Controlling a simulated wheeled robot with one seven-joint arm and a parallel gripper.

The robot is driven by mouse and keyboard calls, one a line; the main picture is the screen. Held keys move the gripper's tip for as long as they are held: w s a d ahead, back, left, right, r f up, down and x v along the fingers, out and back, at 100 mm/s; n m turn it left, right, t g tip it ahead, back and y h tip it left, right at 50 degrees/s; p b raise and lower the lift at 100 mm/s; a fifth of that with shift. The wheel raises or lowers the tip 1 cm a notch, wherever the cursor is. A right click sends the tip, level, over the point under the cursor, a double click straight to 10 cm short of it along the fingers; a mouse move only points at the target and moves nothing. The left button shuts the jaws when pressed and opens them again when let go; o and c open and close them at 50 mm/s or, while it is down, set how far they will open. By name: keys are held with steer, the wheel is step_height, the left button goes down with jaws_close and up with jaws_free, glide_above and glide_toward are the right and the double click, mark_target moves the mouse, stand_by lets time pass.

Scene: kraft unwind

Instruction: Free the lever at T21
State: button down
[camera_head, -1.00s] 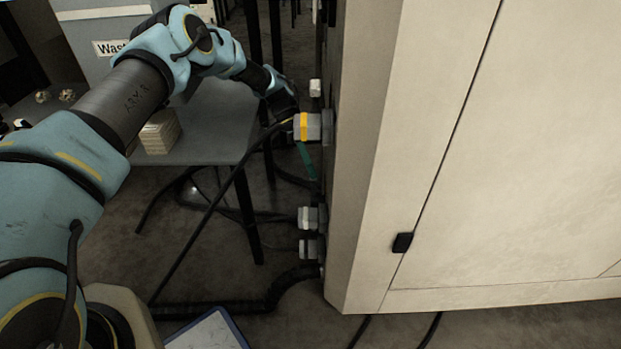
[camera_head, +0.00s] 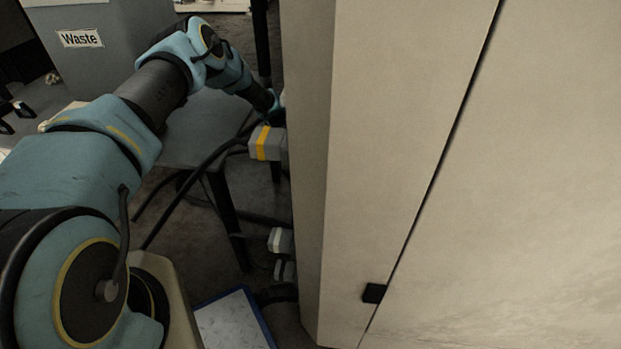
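No lever and no T21 label can be made out in the head view. A grey connector with a yellow band (camera_head: 268,143) sticks out from the left side of a beige cabinet (camera_head: 400,170). Two smaller pale connectors sit below it, the upper one (camera_head: 281,240) just above the lower one (camera_head: 285,270). My arm reaches from the lower left to the cabinet's side. The wrist end is just above the yellow-banded connector, close to the cabinet edge. My gripper's fingers are hidden or too dark to tell apart, so what they touch cannot be seen.
A grey table (camera_head: 205,125) stands behind my arm. A grey bin labelled Waste (camera_head: 110,40) is at the back left. Dark cables hang from the connectors to the floor. A blue-edged clipboard (camera_head: 232,322) lies low at the cabinet's foot.

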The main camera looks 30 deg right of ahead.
steer(key=shift+f, duration=0.1)
stand_by(0.3)
steer(key=shift+c, duration=1.6)
jaws_free()
steer(key=v, duration=0.7)
steer(key=shift+w+b, duration=0.25)
steer(key=shift+b, duration=0.1)
steer(key=shift+d, duration=0.1)
